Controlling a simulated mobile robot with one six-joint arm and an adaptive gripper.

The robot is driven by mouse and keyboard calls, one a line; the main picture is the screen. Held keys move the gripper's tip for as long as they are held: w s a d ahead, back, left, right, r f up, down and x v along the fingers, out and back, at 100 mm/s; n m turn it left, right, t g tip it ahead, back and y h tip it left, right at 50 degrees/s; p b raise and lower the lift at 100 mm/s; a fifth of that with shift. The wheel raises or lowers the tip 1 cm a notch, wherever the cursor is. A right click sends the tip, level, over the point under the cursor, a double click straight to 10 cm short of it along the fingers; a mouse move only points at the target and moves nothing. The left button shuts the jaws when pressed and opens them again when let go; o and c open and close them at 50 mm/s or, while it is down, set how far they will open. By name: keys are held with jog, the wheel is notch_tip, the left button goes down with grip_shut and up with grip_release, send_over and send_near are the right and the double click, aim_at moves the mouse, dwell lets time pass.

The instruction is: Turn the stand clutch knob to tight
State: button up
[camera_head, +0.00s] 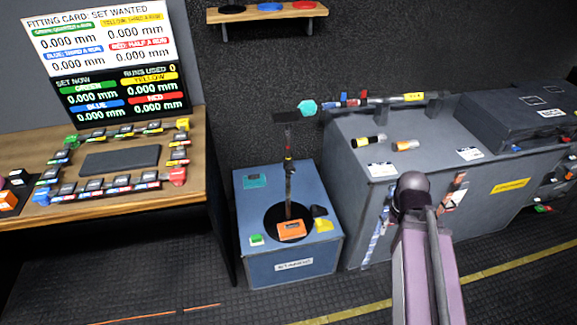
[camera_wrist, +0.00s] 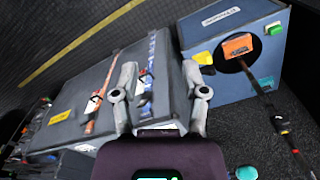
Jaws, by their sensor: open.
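A stand (camera_head: 288,185) rises from a black round base on a blue-grey box (camera_head: 250,215). Partway up its pole is a dark collar (camera_head: 289,162) with red and yellow bits, probably the clutch; its knob and setting are too small to read. A teal knob-like piece (camera_head: 307,108) shows near the pole's top. In the wrist view the pole (camera_wrist: 268,98) slants down the right side, with the collar (camera_wrist: 282,127) low and a teal piece (camera_wrist: 246,172) at the bottom edge. My gripper (camera_wrist: 160,68) is open and empty, over the grey case, apart from the stand.
A grey case (camera_head: 350,205) with small tubes on top stands right of the box. Left is a wooden table (camera_head: 25,220) with an fitting display (camera_head: 105,65). An orange block (camera_head: 291,231) and small coloured pieces sit on the box.

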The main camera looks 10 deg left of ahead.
jog(key=shift+w+d, duration=0.1)
jog(key=shift+d, duration=0.1)
jog(key=o, duration=0.5)
jog(key=w+a+f+n+t+y+b, duration=0.2)
jog(key=w+a+t+b, duration=0.3)
jog(key=a+b, duration=0.5)
jog(key=w+a+f+n+t+y+b, duration=0.3)
jog(key=w+a+f+t+b, duration=0.2)
jog(key=a+b, duration=0.4)
jog(key=w+a+f+n+t+y+b, duration=0.2)
jog(key=w+a+f+t+b, duration=0.2)
jog(key=a+b, duration=0.6)
jog(key=shift+w+a+n+t+y+b, duration=0.35)
jog(key=shift+w+a+t, duration=0.45)
jog(key=shift+w+t, duration=0.35)
jog(key=shift+d, duration=0.1)
